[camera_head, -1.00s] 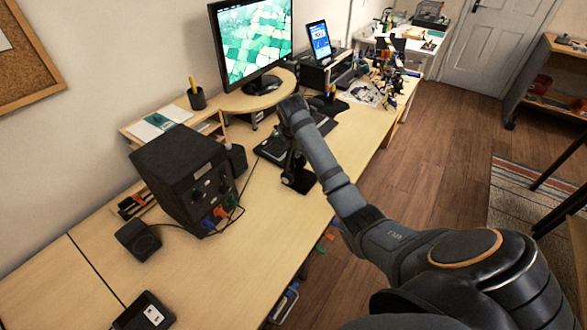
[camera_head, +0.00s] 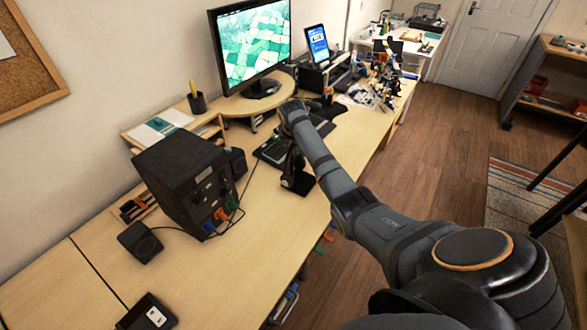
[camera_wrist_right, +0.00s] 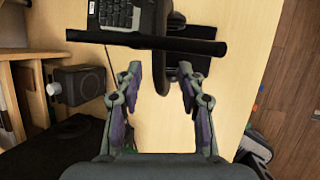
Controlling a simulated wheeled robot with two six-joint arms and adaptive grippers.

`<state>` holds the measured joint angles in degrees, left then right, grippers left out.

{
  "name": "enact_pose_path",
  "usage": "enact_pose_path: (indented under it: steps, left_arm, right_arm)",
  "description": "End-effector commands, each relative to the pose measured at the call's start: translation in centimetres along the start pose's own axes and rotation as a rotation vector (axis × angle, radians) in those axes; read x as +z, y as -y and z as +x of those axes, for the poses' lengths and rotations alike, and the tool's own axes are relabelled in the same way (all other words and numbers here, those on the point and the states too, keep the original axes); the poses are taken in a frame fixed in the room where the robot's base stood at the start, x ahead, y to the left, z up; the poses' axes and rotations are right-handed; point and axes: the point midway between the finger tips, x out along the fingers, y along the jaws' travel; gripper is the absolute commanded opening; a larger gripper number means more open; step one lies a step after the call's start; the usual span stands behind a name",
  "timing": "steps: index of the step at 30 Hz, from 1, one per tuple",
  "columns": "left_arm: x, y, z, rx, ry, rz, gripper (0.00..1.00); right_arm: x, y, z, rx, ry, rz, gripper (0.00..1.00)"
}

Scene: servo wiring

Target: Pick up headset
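A black stand (camera_head: 298,182) with a dark upright stands on the desk in the head view, just below the end of my right arm. The headset cannot be told clearly from the stand and arm there. In the right wrist view, a long black bar (camera_wrist_right: 110,38) and a dark curved piece (camera_wrist_right: 162,78) lie ahead of my right gripper (camera_wrist_right: 160,76); they look like parts of the headset and stand. The right gripper is open. Its fingers are apart, with the curved piece near the gap between their tips. My left gripper is out of view.
A black power supply box (camera_head: 186,175) and a small speaker (camera_head: 238,162) stand left of the stand. A keyboard (camera_wrist_right: 118,14) lies beyond it. The monitor (camera_head: 250,45) is further back. The desk front (camera_head: 240,255) is mostly clear; its right edge drops to the floor.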

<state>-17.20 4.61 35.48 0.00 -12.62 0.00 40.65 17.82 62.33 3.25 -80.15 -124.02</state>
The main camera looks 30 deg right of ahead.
Motion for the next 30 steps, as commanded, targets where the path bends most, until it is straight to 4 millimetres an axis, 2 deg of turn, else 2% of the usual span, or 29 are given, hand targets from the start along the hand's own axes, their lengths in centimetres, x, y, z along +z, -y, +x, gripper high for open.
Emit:
enact_pose_path:
  steps: [3, 6, 13, 22, 30]
  left_arm:
    - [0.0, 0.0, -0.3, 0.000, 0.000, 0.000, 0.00]
    - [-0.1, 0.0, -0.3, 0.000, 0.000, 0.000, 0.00]
    - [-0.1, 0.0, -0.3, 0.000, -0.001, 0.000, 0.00]
    - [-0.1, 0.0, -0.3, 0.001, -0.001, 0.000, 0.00]
    - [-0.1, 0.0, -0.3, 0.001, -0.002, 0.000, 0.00]
  right_arm:
    - [0.0, -0.1, 1.6, 0.000, -0.002, 0.000, 0.39]
    - [0.0, -0.1, 2.4, 0.001, -0.001, -0.001, 0.39]
    - [0.0, 0.0, 2.5, 0.001, 0.000, -0.001, 0.39]
    - [0.0, 0.0, 2.5, 0.001, 0.000, -0.001, 0.00]
    - [0.0, 0.0, 2.5, 0.001, 0.000, 0.000, 0.00]
